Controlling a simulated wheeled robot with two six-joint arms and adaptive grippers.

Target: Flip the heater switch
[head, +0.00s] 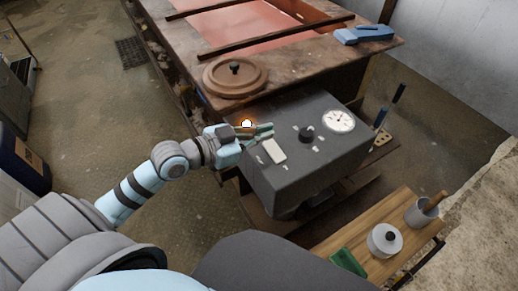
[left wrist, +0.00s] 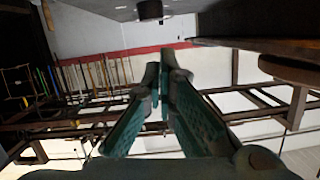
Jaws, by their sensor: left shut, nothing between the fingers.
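The grey control box (head: 305,165) has a pale rectangular rocker switch (head: 272,150) on its top face, likely the heater switch. An orange lamp (head: 247,123) glows beside it, by my gripper. My left gripper (head: 268,132) is shut and empty, its green fingers just beyond the switch's far end; I cannot tell whether they touch the box. In the left wrist view, the fingers (left wrist: 163,72) come together at their tips. The grey panel (left wrist: 105,8) with a dark knob (left wrist: 150,9) shows at the top edge there. My right gripper is not in view.
The box also carries a black knob (head: 307,134) and a white dial (head: 339,120). Behind it is a bench with a round brown lid (head: 235,75) and a blue block (head: 364,34). A wooden side table (head: 350,240) holds a lidded pot (head: 384,240) and a cup (head: 421,213).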

